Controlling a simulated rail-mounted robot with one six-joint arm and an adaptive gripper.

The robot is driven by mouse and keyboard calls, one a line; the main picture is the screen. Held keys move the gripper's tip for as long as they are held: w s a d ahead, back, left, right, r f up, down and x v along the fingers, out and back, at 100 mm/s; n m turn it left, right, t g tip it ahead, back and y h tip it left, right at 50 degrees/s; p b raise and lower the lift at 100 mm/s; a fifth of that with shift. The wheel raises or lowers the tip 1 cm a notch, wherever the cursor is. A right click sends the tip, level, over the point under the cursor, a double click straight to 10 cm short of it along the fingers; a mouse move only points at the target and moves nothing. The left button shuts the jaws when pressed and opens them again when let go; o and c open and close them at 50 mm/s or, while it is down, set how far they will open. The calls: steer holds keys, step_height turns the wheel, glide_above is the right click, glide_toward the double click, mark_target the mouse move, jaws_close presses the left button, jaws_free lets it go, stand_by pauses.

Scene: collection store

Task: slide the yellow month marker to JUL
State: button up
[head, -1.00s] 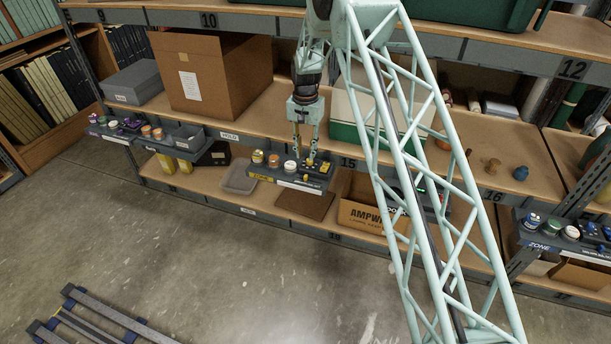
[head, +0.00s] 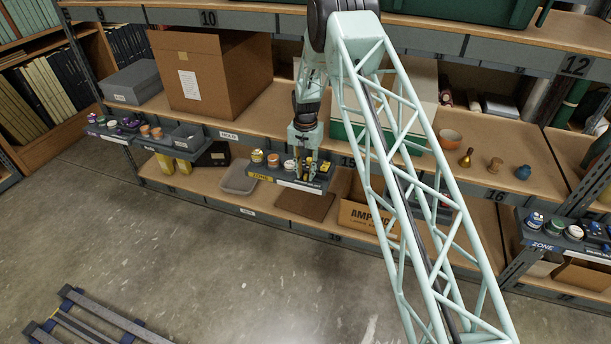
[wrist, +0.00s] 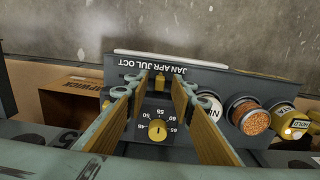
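The month slider panel, a dark grey control ledge (head: 262,170), juts from the shelf front. In the wrist view its label strip (wrist: 155,67) reads JAN APR JUL OCT, upside down, with JAN at the right. A small yellow piece, apparently the month marker (wrist: 160,80), sits just behind the strip near the middle lettering. I cannot tell its exact month. My gripper (wrist: 161,82) is over the panel, with its two tan fingers apart on either side of this piece. Contact is not clear. In the head view my gripper (head: 307,177) hangs over the ledge's right part, hiding some controls.
A yellow dial (wrist: 157,130) with numbers lies between my fingers, nearer the shelf. A cardboard box (head: 362,216) is below.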

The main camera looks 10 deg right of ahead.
steer(key=shift+f, duration=0.35)
steer(key=shift+c, duration=0.7)
jaws_close()
steer(key=shift+s+d, duration=0.4)
steer(key=shift+d, duration=0.25)
steer(key=shift+s+d, duration=0.4)
steer(key=shift+d, duration=0.25)
steer(key=shift+o, duration=0.7)
jaws_free()
steer(key=shift+r, duration=0.1)
